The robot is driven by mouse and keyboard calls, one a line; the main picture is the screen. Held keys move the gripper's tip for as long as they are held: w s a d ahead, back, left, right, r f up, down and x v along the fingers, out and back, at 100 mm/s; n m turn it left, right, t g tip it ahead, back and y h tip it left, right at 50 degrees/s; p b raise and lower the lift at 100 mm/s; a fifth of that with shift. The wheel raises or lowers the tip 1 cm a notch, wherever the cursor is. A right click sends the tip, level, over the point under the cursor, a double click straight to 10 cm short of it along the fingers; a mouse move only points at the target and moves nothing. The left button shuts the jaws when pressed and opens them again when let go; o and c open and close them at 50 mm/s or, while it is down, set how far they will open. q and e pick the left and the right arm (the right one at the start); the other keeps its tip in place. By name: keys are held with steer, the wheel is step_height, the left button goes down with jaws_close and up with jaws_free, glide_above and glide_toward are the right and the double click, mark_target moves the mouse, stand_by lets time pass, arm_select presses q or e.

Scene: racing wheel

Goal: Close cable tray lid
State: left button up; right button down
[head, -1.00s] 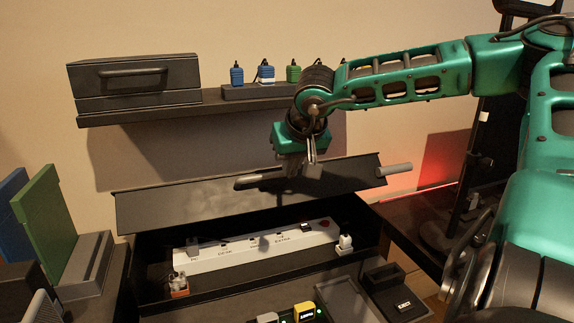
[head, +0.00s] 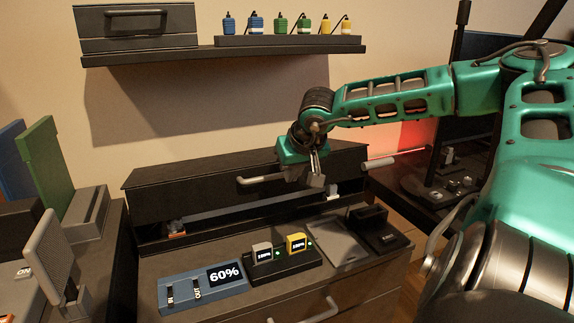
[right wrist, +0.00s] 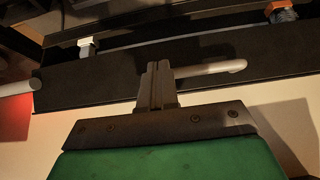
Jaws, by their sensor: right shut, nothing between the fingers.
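The cable tray lid (head: 190,198) is a long dark panel with a grey bar handle (head: 258,180). It hangs partly lowered over the dark cable tray (head: 150,249), with a gap along the front. Through the gap a white plug (head: 333,193) and an orange plug (head: 177,234) show; the power strip is mostly hidden. My right gripper (head: 316,180) is shut and empty against or just in front of the lid, beside the handle's right end. In the right wrist view, its fingers (right wrist: 157,68) overlap the lid and handle (right wrist: 212,69); contact is unclear. My left gripper is out of view.
In front of the tray are a 60% display panel (head: 205,285) and a charger dock (head: 285,263). A dark stand (head: 375,232) is at right.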

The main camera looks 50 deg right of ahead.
step_height(320, 180, down, 8)
steer(key=b, duration=0.4)
steer(key=shift+s+b, duration=0.25)
steer(key=shift+b, duration=0.1)
steer(key=shift+r, duration=0.15)
